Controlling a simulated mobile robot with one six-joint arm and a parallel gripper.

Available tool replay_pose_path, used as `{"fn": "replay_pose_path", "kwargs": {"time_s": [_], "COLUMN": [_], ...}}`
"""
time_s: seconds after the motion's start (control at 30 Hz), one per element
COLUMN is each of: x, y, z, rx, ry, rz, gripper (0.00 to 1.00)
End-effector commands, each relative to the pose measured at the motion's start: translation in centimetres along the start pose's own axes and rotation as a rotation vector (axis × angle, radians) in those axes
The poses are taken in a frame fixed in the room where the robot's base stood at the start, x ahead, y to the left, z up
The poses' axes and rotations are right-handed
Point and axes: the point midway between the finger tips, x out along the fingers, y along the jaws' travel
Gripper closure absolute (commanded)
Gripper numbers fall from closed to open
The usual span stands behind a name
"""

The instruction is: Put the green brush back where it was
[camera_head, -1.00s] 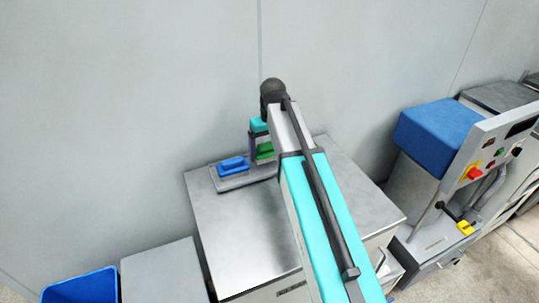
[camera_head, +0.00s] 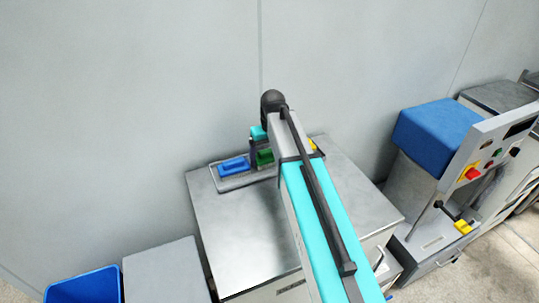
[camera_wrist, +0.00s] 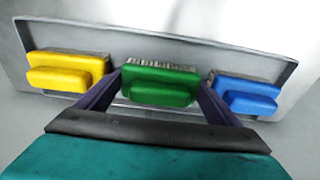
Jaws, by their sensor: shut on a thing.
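The green brush (camera_wrist: 160,83) is between the two fingers of my gripper (camera_wrist: 158,92), which is shut on it. In the wrist view it sits in the middle of a grey tray (camera_wrist: 195,38), between a yellow brush and a blue brush. Its bristles face the tray; I cannot tell whether they touch the tray floor. In the head view the green brush (camera_head: 265,157) shows beside my arm, at the back of the steel cabinet top, with the tray (camera_head: 236,183) around it. My arm hides part of the tray there.
The blue brush (camera_head: 233,165) and the yellow brush (camera_wrist: 68,71) lie in the tray on either side. The steel cabinet top (camera_head: 235,235) is clear in front. The wall rises behind. A blue bin (camera_head: 82,286) stands lower left; a control panel (camera_head: 492,150) stands right.

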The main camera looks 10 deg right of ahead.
Motion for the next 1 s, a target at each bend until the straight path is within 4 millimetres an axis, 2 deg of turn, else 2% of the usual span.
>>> {"fn": "replay_pose_path", "kwargs": {"time_s": [0.47, 0.5, 0.53, 1.0], "x": [0.43, 0.37, 0.37, -0.35], "y": [0.0, 0.0, 0.0, 0.0], "z": [0.05, 0.04, 0.04, -0.02], "rx": [0.0, 0.0, 0.0, 0.0], "ry": [0.0, 0.0, 0.0, 0.001], "rz": [0.0, 0.0, 0.0, 0.0], "gripper": [0.34, 0.06, 0.01, 0.0]}}
